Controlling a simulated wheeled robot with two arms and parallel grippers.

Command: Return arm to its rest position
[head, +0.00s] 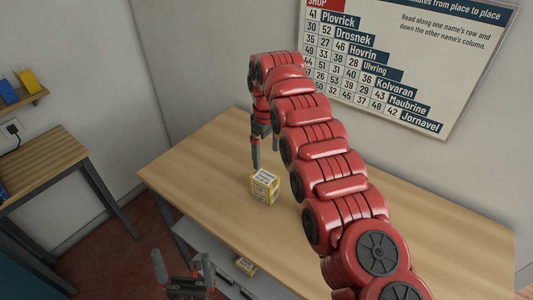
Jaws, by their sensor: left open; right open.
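My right arm reaches in from the lower right across the counter (190,174). Its gripper (264,157) points down over the back part of the counter, open and with nothing visible between its fingers. A small yellow and white box (264,188) with printed labels stands on the counter just in front of that gripper, apart from its fingers. My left gripper (183,262) is low at the bottom left, in front of the counter's front edge, open and empty with its fingers pointing up.
A chart (400,65) hangs on the back wall. A side table (35,166) stands at the left, under a wall shelf (22,102) with blue and yellow items. The counter's left end is clear.

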